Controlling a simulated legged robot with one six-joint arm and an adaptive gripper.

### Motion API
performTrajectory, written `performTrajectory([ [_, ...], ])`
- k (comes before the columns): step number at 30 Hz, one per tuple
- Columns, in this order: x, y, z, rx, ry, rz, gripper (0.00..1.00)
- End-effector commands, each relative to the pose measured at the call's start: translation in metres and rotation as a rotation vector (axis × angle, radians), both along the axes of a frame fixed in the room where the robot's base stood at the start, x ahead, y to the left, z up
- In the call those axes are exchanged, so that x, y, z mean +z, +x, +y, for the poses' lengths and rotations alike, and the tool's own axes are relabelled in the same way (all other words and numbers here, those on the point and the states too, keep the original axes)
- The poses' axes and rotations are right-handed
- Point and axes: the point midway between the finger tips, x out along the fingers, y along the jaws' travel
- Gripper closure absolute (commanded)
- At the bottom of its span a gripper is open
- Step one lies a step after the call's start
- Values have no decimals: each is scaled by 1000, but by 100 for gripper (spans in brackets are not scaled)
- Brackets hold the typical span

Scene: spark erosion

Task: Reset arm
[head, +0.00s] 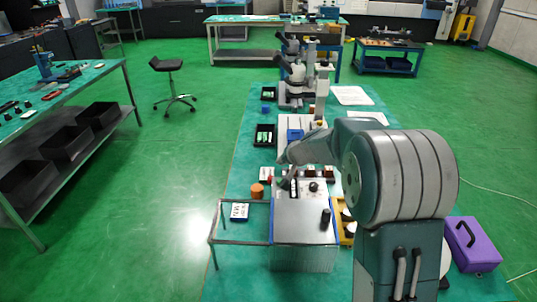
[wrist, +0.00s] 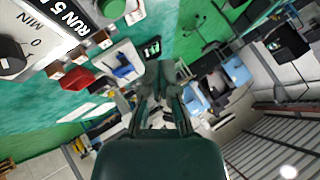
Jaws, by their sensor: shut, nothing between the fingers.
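My arm (head: 400,175) rises at the right of the head view and reaches left over the bench. My gripper (wrist: 163,75) points away from the camera in the wrist view, its dark fingers together with nothing between them. In the head view its end is small and partly hidden by my arm, above the metal-topped box (head: 305,215). I cannot tell how far it is above the box.
Microscopes (head: 292,75), black trays (head: 264,135) and an orange cylinder (head: 257,190) stand on the green bench. A purple case (head: 472,243) is at the right. A side bench (head: 75,88) and a stool (head: 168,65) are at the left. The floor between is clear.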

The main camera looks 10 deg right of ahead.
Motion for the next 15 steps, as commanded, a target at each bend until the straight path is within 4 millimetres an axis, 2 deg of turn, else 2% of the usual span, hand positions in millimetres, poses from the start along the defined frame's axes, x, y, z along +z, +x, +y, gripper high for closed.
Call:
performTrajectory([
  [5,11,-9,4,15,-6,-2,100],
  [8,27,-26,10,44,-21,-1,100],
  [15,63,-80,24,120,-69,18,100],
])
